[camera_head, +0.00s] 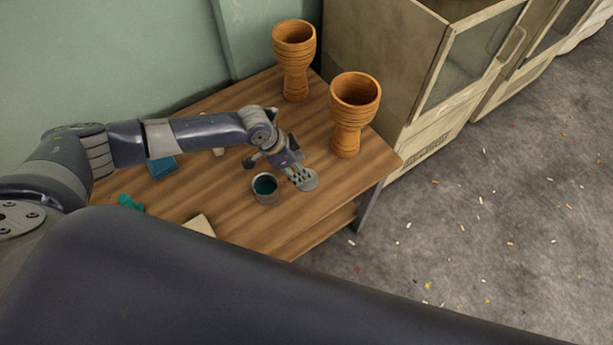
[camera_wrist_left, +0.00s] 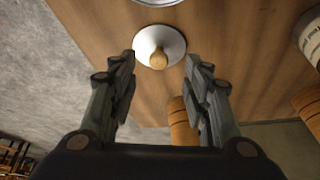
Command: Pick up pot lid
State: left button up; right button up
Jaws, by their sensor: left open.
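The pot lid (camera_wrist_left: 172,36) is a pale round disc with a wooden knob (camera_wrist_left: 158,60), lying on the wooden table. In the head view the lid (camera_head: 309,184) shows as a grey disc, partly hidden by my left gripper (camera_head: 300,176). In the left wrist view my left gripper (camera_wrist_left: 160,66) is open, its two fingers apart on either side of the knob with nothing held. Whether the fingers touch the lid cannot be told. My right gripper is not in view.
A small pot (camera_head: 265,193) with a teal inside stands left of the lid. Two orange goblet drums (camera_head: 295,60) (camera_head: 348,125) stand at the table's back and right. A teal object (camera_head: 130,202) lies left. A cabinet (camera_head: 385,60) is beside the table (camera_head: 235,200).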

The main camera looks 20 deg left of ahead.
aim_at(310, 185)
pick_arm(q)
jog(key=x, duration=0.3)
jog(key=shift+s+d+f, duration=0.1)
jog(key=shift+d+f, duration=0.15)
jog(key=shift+f, duration=0.2)
jog(key=shift+w+f, duration=0.15)
jog(key=shift+w, duration=0.05)
jog(key=c, duration=0.9)
grip_shut()
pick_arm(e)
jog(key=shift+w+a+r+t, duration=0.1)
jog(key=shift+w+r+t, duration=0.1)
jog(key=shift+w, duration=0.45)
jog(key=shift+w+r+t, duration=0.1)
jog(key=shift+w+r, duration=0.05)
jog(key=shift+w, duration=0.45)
